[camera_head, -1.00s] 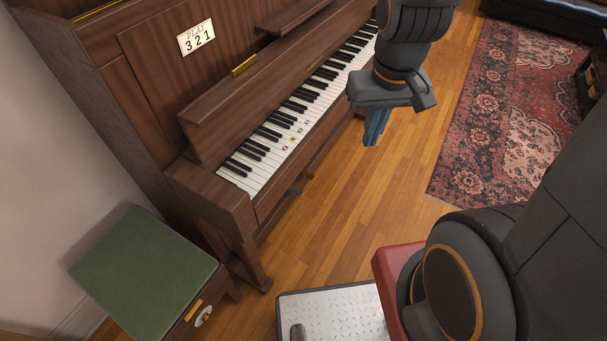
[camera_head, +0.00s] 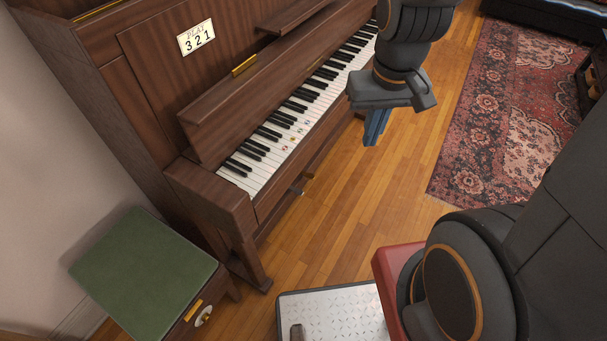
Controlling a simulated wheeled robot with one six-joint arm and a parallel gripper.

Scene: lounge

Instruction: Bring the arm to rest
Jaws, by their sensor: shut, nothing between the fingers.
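My gripper (camera_head: 376,127) hangs at the upper right of the head view, its blue fingers pointing down. The fingers are together with nothing between them. It is to the right of the piano keyboard (camera_head: 262,160), in front of the keys, apart from them in the picture. My dark arm shows above the gripper and at the lower right.
Several keys bear small coloured marks. A green-topped stool (camera_head: 140,270) stands at lower left. A patterned rug (camera_head: 500,120) lies right. Wooden floor (camera_head: 335,215) between is clear.

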